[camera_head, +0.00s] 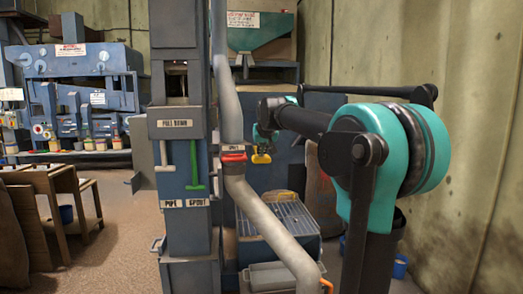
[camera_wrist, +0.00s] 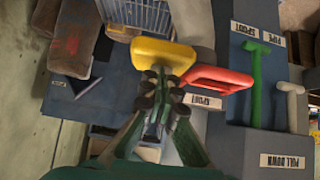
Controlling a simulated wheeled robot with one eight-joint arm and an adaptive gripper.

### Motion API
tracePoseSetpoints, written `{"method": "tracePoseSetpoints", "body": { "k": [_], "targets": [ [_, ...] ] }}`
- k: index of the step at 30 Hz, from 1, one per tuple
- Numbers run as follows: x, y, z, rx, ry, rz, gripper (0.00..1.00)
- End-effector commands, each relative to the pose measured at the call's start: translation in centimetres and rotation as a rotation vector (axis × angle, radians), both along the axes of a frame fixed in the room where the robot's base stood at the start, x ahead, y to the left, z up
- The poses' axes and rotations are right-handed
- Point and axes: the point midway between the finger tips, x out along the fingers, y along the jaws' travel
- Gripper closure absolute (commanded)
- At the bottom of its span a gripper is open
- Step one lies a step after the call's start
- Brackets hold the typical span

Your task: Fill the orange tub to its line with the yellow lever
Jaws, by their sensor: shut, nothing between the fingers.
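The yellow lever (camera_head: 261,158) has a wide loop-like handle and sits on the blue machine behind the grey pipe. It also shows in the wrist view (camera_wrist: 163,53), just beyond my fingertips. My gripper (camera_wrist: 158,78) is shut and empty, with its tips right at the near edge of the yellow handle; I cannot tell whether they touch. In the head view, my gripper (camera_head: 263,139) is partly hidden above the yellow lever. No orange tub can be made out; only a small orange part (camera_head: 326,286) shows at the bottom, by the pipe's lower end.
A red handle (camera_wrist: 220,80) labelled SPOUT is close right of the yellow one. A green lever (camera_head: 195,168) and a white lever (camera_head: 167,160) hang on the blue column. The grey pipe (camera_head: 268,222) slants down in front.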

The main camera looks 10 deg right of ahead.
Motion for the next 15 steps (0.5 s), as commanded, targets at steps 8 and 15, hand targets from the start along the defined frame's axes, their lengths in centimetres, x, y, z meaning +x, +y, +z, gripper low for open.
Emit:
{"method": "tracePoseSetpoints", "body": {
  "k": [8, 15],
  "targets": [
    [-0.4, 0.0, -3.6, 0.0, -0.16, 0.0, 1.0],
    [-0.2, 0.0, -6.3, 0.0, -0.276, 0.001, 1.0]
  ]
}}
